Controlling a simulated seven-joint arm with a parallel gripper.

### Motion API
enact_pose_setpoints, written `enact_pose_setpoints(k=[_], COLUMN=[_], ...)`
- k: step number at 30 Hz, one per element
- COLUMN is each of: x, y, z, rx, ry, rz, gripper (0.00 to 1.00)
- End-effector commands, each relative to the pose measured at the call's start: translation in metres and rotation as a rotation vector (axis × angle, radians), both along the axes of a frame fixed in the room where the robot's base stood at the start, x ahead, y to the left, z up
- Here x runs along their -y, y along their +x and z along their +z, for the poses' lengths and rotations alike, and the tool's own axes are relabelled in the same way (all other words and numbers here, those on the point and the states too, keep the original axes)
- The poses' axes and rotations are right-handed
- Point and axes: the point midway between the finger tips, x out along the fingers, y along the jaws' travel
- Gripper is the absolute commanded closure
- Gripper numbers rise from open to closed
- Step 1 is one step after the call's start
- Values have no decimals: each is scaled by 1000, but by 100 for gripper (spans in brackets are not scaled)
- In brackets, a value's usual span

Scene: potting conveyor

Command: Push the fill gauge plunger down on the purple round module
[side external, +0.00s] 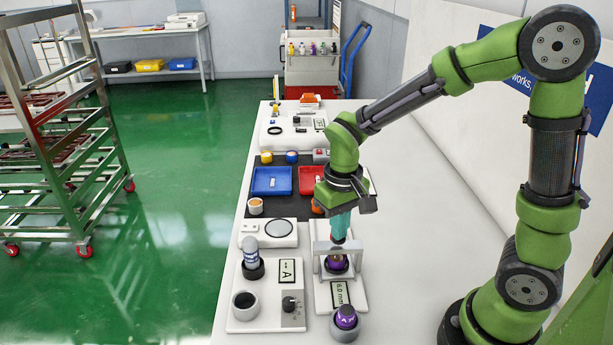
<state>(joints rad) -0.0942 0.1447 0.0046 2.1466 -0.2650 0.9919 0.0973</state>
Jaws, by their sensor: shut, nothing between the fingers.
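A purple round module (336,264) sits in a dark seat under the grey bridge-like frame of the fill gauge (321,257), on a white base plate. A small display on that plate reads about 6.0 mm. My gripper (340,240) points down with its teal fingers shut and empty. Its tips are right over the top bar of the gauge. The plunger is hidden or too small to make out, and I cannot tell whether the tips touch it. A second purple module (346,316) stands in a grey round holder (344,333) at the front.
To the left, a white station (262,324) has a bottle (250,252), a black knob, an "A" display and an empty grey cup (245,304). Behind are a blue tray (271,181) and a red tray (309,180). The table to the right is bare.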

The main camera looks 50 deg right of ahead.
Motion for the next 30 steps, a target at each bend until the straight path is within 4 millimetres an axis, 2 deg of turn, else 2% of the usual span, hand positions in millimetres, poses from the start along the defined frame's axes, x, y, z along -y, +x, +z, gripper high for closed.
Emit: enact_pose_setpoints(k=[5,30], x=[0,0], y=[0,0], z=[2,70], rx=[-1,1], ry=[-1,0], rz=[2,0], gripper=[100,100])
